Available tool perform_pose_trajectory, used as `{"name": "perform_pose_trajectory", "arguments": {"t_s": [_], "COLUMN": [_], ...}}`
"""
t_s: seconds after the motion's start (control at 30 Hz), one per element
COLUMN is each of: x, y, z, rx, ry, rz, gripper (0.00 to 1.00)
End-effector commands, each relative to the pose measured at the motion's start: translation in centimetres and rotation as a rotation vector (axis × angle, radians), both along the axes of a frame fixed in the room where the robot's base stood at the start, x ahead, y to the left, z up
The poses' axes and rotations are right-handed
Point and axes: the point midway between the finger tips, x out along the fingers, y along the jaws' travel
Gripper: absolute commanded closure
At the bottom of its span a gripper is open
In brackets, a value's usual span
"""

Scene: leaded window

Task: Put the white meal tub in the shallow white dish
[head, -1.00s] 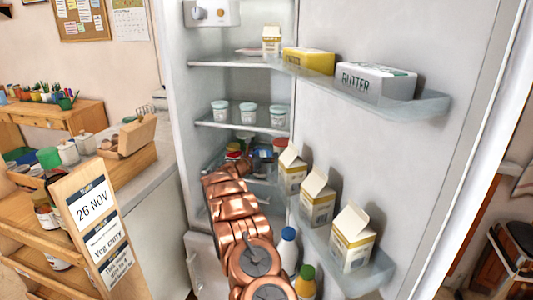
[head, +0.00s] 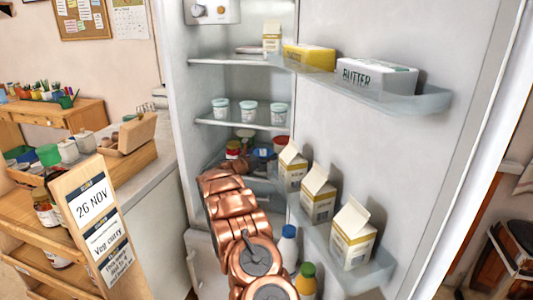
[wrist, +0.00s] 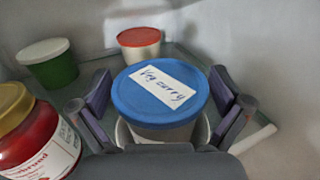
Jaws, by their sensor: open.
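A pale tub with a blue lid (wrist: 160,92) labelled "Veg curry" stands inside the fridge, in the middle of the wrist view. In the head view its blue lid (head: 262,153) shows just past my arm. My gripper (wrist: 160,82) is open, with one finger on each side of this tub; I cannot tell whether they touch it. A white rim (wrist: 204,133) curves around the tub's lower part, partly hidden by my gripper; I cannot tell whether it is the shallow dish. Another pale tub with a red lid (wrist: 139,45) stands behind.
A red jar with a yellow lid (wrist: 22,130) stands close on the left. A green tub with a white lid (wrist: 48,62) stands behind it. The fridge door shelf with cartons (head: 318,195) is right of my arm. A shelf with small tubs (head: 249,112) is above.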

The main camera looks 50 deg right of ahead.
Motion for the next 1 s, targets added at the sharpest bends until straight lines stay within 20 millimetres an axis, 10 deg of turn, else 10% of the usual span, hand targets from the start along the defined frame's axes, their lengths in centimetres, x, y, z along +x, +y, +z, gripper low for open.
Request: {"name": "perform_pose_trajectory", "arguments": {"t_s": [0.6,1.0], "x": [-0.8,-1.0], "y": [9.2,10.2], "z": [0.1,0.2], "rx": [-0.004,-0.002], "ry": [-0.001,-0.003], "rz": [0.001,-0.002], "gripper": [0.00,0.00]}}
